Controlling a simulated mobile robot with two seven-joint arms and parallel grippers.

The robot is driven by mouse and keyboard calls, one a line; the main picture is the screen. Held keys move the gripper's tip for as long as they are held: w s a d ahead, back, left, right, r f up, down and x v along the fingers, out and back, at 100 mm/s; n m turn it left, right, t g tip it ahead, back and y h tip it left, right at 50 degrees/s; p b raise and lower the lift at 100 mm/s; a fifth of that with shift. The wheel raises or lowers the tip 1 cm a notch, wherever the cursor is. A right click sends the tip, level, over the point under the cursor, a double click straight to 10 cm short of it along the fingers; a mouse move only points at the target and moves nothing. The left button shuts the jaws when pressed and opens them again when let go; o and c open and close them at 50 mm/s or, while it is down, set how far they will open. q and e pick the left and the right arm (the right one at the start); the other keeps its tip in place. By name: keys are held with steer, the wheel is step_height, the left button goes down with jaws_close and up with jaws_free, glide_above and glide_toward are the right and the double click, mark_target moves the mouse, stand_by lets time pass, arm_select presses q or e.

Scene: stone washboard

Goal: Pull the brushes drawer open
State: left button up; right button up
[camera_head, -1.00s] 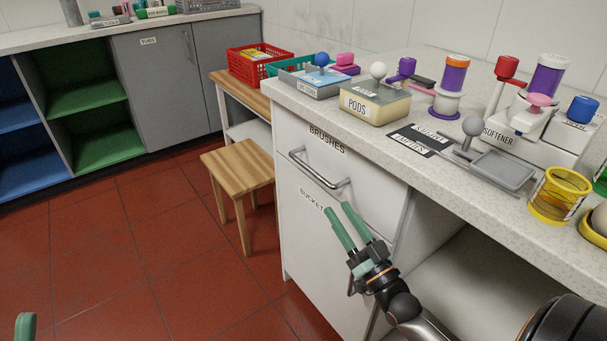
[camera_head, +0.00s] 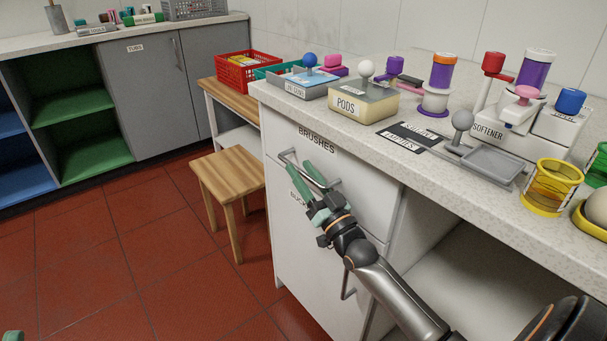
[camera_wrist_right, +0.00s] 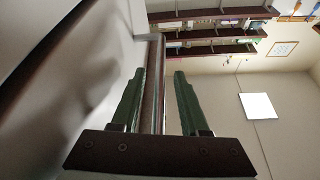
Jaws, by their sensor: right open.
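The brushes drawer (camera_head: 352,190) is the white upper drawer front under the counter, labelled BRUSHES, and looks flush with the cabinet. Its metal bar handle (camera_head: 287,155) runs across the front. My right gripper (camera_head: 298,165) is open at the handle, its green fingers pointing up and to the left. In the right wrist view, the handle bar (camera_wrist_right: 155,85) runs between the two open fingers of my right gripper (camera_wrist_right: 160,73), with a gap to the finger on the right. Only a green tip of my left gripper (camera_head: 12,337) shows at the bottom left corner.
A wooden stool (camera_head: 228,175) stands left of the cabinet. A lower front labelled BUCKET, partly hidden by my gripper, is below the drawer. The counter (camera_head: 400,165) holds a pods box (camera_head: 362,104) and several other items. Red floor (camera_head: 100,260) lies open at the left.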

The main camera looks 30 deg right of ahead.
steer(key=shift+c, duration=0.3)
jaws_close()
stand_by(1.1)
